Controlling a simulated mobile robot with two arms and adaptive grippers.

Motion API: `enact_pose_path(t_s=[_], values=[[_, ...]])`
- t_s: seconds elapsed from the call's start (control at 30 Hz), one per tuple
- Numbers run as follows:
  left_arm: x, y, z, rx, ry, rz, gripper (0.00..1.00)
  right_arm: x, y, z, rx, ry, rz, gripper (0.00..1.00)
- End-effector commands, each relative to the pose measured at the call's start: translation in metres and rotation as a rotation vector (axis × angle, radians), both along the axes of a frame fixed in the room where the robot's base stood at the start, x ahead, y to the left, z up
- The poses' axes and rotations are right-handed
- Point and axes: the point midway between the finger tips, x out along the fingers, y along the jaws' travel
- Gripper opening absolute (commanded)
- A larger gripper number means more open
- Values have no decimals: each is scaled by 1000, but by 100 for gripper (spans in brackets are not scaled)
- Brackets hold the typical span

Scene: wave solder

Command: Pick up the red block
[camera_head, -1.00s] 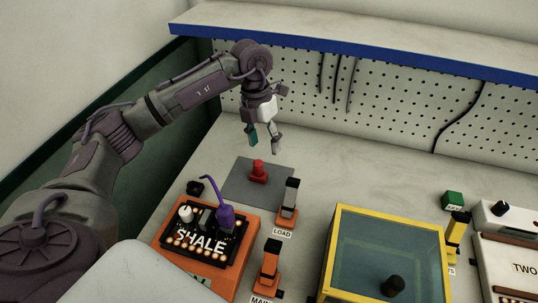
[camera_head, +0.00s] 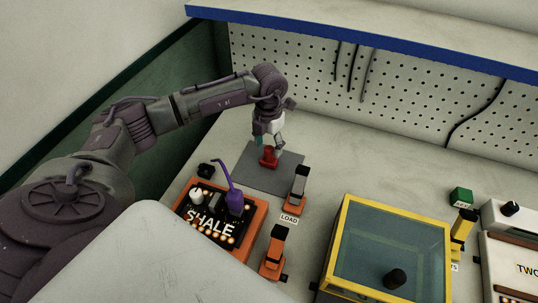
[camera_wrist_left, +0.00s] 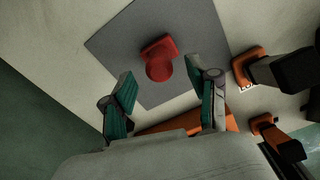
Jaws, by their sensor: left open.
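The red block (camera_head: 269,157) stands on a dark grey mat (camera_head: 256,177). It has a wider base and a rounded knob. My left gripper (camera_head: 270,145) is just above and around the top of the block in the head view. In the left wrist view the block (camera_wrist_left: 158,58) shows beyond and between the two teal-padded fingers of my left gripper (camera_wrist_left: 158,82), which are spread apart. The gripper is open and holds nothing. I cannot tell whether a finger touches the block. My right gripper is not in view.
An orange box (camera_head: 255,225) labelled SHALE stands in front of the mat. The LOAD lever (camera_head: 298,185) stands close to its right, with another orange-based lever (camera_head: 274,250) nearer. A yellow-framed glass case (camera_head: 385,240) is at the right. A blue-edged shelf (camera_head: 340,38) hangs behind.

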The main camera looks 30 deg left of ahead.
Motion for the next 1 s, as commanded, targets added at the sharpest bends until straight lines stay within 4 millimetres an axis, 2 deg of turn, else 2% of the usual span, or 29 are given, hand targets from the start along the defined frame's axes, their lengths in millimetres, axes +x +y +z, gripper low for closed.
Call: enact_pose_path(t_s=[0.03,0.2,0.43,0.47,0.8,1.0], values=[[0,-1,-6,-1,3,1,59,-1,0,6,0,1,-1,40],[0,0,-23,0,0,0,59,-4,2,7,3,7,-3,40],[1,0,-25,0,-1,0,59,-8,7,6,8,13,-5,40],[1,0,-25,0,-1,0,56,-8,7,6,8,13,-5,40],[1,0,-24,-1,-1,0,0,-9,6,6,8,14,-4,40],[1,0,-24,-1,-2,0,0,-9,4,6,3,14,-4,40]])
